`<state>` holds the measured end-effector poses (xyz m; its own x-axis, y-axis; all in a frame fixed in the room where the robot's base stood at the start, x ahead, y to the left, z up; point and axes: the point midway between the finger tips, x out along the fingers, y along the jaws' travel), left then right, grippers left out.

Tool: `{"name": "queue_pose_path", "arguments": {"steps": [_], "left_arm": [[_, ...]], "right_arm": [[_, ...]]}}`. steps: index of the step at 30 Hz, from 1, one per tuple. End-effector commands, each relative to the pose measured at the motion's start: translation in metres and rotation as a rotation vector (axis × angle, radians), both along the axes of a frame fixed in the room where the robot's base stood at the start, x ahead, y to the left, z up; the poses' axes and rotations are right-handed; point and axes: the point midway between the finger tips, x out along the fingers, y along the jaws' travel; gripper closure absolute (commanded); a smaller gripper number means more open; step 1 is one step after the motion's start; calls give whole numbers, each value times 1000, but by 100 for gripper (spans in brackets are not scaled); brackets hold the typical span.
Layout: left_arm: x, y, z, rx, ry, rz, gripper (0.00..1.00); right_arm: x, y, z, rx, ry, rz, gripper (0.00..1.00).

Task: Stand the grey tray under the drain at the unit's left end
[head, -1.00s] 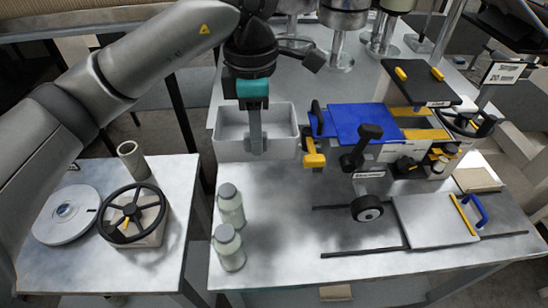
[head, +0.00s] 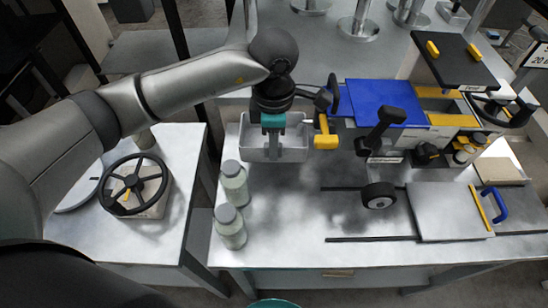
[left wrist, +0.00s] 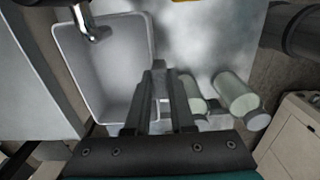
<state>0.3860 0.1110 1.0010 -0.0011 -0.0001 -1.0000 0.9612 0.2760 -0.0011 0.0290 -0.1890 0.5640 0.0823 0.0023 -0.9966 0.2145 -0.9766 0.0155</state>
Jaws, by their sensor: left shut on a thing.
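The grey tray (head: 247,150) is open-topped and looks level beside the left end of the unit (head: 405,95). My left gripper (head: 273,150) reaches down from above and is shut on the tray's near wall. In the left wrist view, the tray (left wrist: 110,85) lies left of the two fingers (left wrist: 160,85). A metal spout (left wrist: 92,28), apparently the drain, shows over one end of the tray there. I cannot tell whether the tray's base touches the bench. My right gripper is not in view.
Two pale jars (head: 232,205) stand on the bench just in front of the tray. A yellow lever (head: 325,135) is close to the tray's right side. A side table (head: 110,235) with a black handwheel (head: 133,185) stands left across a gap. The front bench has clear metal.

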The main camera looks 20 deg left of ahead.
Motion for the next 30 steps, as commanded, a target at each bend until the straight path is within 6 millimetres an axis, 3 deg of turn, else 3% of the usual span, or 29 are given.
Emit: {"name": "queue_pose_path", "arguments": {"steps": [7,14,30], "left_arm": [[0,0,-19,-1,0,0,100],[0,-1,-51,-1,1,0,100],[1,0,-61,-2,-2,0,100]], "right_arm": [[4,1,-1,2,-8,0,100],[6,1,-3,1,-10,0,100],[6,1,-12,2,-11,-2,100]]}}
